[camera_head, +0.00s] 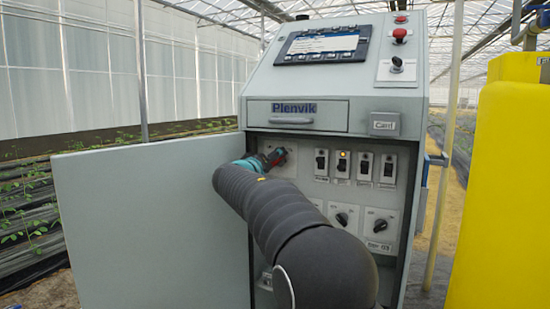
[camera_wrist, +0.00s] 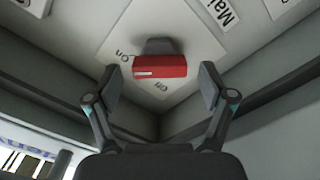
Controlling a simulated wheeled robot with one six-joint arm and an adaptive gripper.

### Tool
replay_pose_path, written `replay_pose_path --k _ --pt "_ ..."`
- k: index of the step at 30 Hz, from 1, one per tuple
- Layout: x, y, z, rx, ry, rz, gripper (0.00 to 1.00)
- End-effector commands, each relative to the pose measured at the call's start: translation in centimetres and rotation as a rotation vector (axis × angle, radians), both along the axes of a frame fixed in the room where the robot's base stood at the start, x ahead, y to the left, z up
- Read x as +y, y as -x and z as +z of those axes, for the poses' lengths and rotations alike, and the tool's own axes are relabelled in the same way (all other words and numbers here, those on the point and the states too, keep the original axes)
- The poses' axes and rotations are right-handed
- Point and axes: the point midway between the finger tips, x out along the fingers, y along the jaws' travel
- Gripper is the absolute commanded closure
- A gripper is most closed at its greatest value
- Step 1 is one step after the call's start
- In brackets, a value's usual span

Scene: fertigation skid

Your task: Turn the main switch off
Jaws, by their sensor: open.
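The main switch has a red handle (camera_wrist: 160,66) on a grey hub, set on a pale plate (camera_wrist: 192,62) marked "On" and "Off". A pale mark shows near the handle's left end in the wrist view; I cannot tell which label it points to. In the wrist view my gripper (camera_wrist: 160,86) is open. Its fingers stand either side of the handle, with a visible gap at each end.
An open grey door (camera_head: 150,225) stands left of the bay. Several small switches (camera_head: 342,164) and rotary knobs (camera_head: 342,219) lie right of and below the main switch. A drawer (camera_head: 295,115) is above. A yellow tank (camera_head: 498,190) stands at right.

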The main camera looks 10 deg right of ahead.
Motion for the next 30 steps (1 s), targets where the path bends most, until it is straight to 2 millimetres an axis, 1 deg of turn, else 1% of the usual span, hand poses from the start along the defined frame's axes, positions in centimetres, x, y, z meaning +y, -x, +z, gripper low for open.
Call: replay_pose_path --k 3,6,15,17,18,20,21,22,23,30 --pt "-0.65 -0.90 0.06 0.001 0.001 -0.001 0.18" --pt "-0.94 -1.25 0.06 -0.001 0.000 -0.001 0.18" --pt "-1.01 -1.35 -0.01 0.000 0.000 0.000 0.18" --pt "-1.00 -1.35 -0.01 0.000 0.000 0.000 0.33" --pt "-1.00 -1.35 -0.01 0.000 0.000 0.000 0.43" --pt "-1.00 -1.34 -0.01 0.000 0.000 0.000 0.58" --pt "-1.00 -1.34 -0.01 0.000 0.000 0.000 0.68" --pt "-1.00 -1.34 -0.01 0.000 0.000 0.000 0.76" --pt "-0.99 -1.34 -0.01 0.000 0.000 0.000 0.78" --pt "-0.98 -1.34 -0.05 0.008 0.011 0.000 0.78"
